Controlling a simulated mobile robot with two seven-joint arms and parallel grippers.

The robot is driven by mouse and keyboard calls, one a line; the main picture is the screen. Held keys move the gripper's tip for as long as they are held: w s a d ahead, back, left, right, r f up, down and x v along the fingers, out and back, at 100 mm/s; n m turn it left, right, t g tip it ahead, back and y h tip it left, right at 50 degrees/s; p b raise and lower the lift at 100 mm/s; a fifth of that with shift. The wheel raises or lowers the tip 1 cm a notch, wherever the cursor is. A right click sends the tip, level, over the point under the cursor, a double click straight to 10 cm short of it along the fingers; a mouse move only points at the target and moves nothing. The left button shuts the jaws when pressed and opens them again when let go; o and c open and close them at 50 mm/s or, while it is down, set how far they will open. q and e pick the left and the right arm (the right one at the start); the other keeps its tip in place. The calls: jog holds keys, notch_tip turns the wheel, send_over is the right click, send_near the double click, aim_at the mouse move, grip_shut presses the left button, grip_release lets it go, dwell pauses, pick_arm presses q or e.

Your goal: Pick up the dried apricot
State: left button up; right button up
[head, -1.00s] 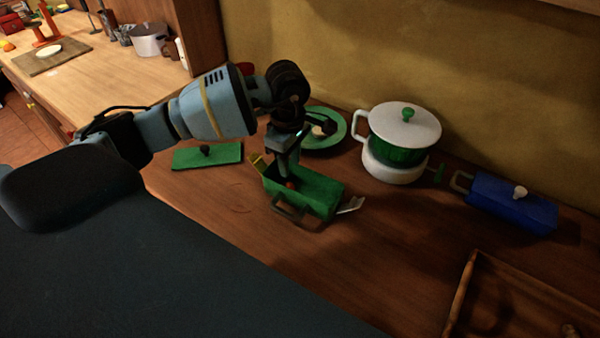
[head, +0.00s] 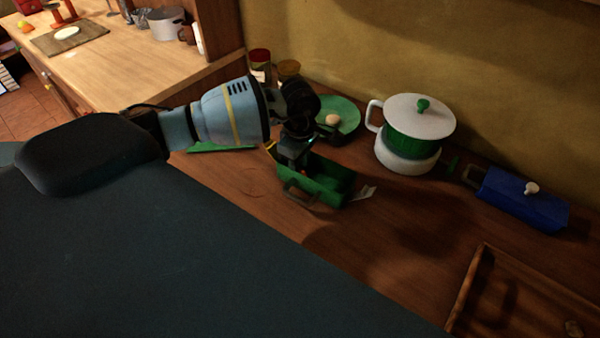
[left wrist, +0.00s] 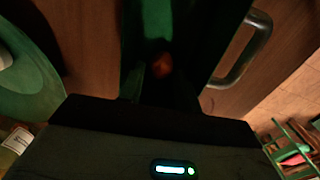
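The dried apricot looks to be the small orange-red piece (left wrist: 161,65) in the left wrist view. It lies in shadow inside the green open box (head: 330,183), whose green wall also shows in the left wrist view (left wrist: 205,30). In the head view I cannot make the piece out now. My left gripper (head: 293,160) reaches down at the box's left end, its tips hidden or in shadow. In the left wrist view its fingers are too dark to tell whether they are open or shut. My right gripper is not in view.
A green plate (head: 347,111) with a pale round item stands behind the box. A white-and-green pot (head: 410,140) and a blue lidded box (head: 520,205) stand to the right. A wooden tray (head: 475,275) is at front right. A flat green lid (head: 215,148) lies left, partly hidden.

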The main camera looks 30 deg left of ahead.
pick_arm(q)
jog(key=shift+f, duration=0.6)
jog(key=c, duration=0.6)
jog(key=shift+r, duration=0.1)
notch_tip(320, 180, up, 10)
